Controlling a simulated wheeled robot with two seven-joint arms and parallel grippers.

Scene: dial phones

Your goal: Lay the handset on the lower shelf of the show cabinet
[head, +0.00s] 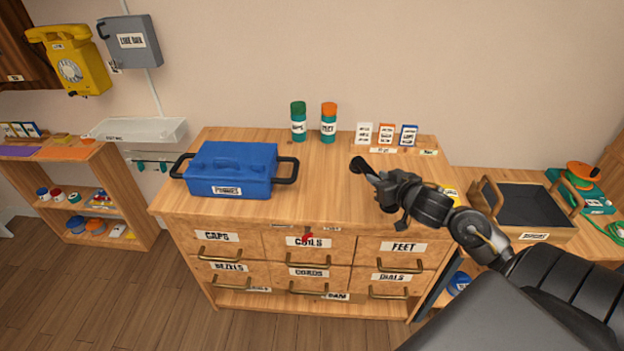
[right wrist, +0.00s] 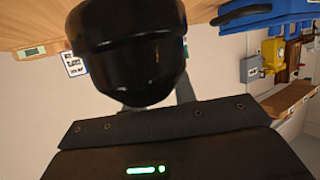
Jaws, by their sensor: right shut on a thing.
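My right gripper (head: 385,190) is shut on a black handset (head: 362,168) and holds it above the right part of the wooden drawer chest. In the right wrist view one rounded black end of the handset (right wrist: 125,55) is close to the camera. The rest of the handset is mostly hidden by the gripper. I cannot tell for sure which furniture is the show cabinet. A dark wooden cabinet (head: 22,45) is cut off at the upper left, and its shelves do not show. My left gripper is not in view.
The drawer chest (head: 330,185) carries a blue toolbox (head: 230,168), two bottles (head: 313,122) and small cards (head: 386,134). An open shelf unit (head: 120,195) with small items stands left. A yellow phone (head: 68,60) hangs on the wall. A dark tray (head: 520,205) lies right.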

